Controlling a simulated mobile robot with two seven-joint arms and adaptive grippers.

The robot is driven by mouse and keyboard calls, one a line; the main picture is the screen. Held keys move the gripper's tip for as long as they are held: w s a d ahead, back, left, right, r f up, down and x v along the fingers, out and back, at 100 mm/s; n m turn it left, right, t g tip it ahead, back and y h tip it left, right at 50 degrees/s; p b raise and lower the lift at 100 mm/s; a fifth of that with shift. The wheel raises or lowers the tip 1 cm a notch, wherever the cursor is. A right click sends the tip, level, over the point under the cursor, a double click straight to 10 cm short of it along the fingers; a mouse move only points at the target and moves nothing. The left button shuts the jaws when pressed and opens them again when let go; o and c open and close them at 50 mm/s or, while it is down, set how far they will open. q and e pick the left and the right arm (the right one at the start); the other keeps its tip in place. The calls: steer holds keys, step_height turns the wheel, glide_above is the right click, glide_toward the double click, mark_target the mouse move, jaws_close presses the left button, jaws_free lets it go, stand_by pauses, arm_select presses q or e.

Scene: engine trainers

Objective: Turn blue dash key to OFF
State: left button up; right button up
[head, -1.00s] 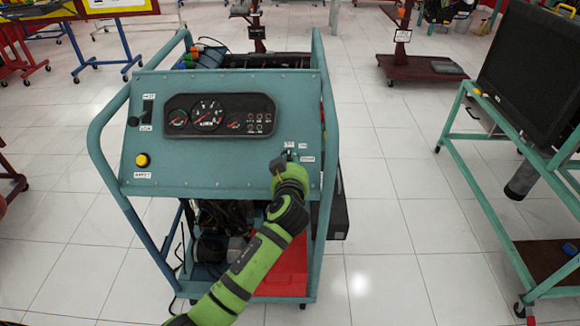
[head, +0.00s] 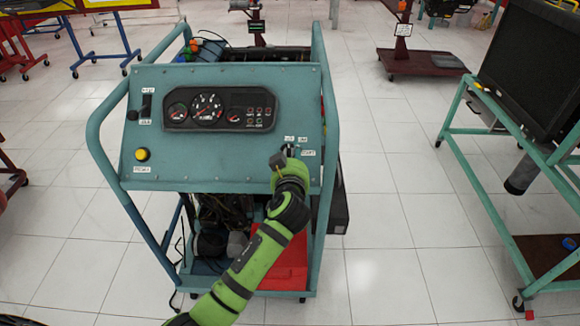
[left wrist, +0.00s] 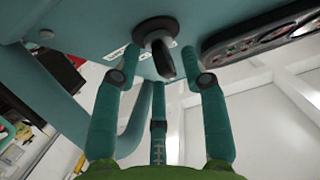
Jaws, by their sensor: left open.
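The blue dash (head: 225,160) is the sloping teal panel of the engine trainer, facing me in the head view. Its key switch sits at the panel's right side among small white labels, mostly hidden behind my left gripper (head: 283,160). In the left wrist view the dark key (left wrist: 164,62) juts from a round black collar. My left gripper (left wrist: 160,80) is open, with its fingers spread around the key. I see clear gaps between the fingers and the key. The key's exact setting is hard to read. My right gripper is out of view.
The gauge cluster (head: 220,109) and a yellow button (head: 142,154) are on the same panel. Teal frame tubes (head: 330,120) flank it. A red tray (head: 280,270) lies below. Another stand with a black radiator-like box (head: 530,70) is at the right. Tiled floor between them is clear.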

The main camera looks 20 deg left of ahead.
arm_select(q)
steer(key=v, duration=1.1)
steer(key=shift+a, duration=0.1)
step_height(320, 180, down, 21)
steer(key=s+d+m+g+h, duration=0.2)
steer(key=m+g+h, duration=0.1)
steer(key=m+g, duration=0.1)
steer(key=s+f+m+g+h, duration=0.1)
steer(key=s+f+g, duration=0.1)
steer(key=s+f, duration=0.45)
steer(key=s+f+m+g, duration=0.1)
steer(key=s+f, duration=0.3)
steer(key=f, duration=0.6)
steer(key=s+a+f+g, duration=0.2)
steer(key=s+f, duration=0.3)
steer(key=s, duration=0.5)
steer(key=s+a+f+g, duration=0.2)
steer(key=s+a+f, duration=0.2)
steer(key=s, duration=0.7)
steer(key=s+a+f+g, duration=0.2)
steer(key=s+a+f, duration=0.1)
steer(key=s+f, duration=0.5)
steer(key=s, duration=0.3)
steer(key=shift+f+g+h, duration=0.2)
steer(key=shift+g+h, duration=0.1)
steer(key=shift+g, duration=0.1)
steer(key=shift+s+a, duration=0.1)
steer(key=shift+a, duration=0.05)
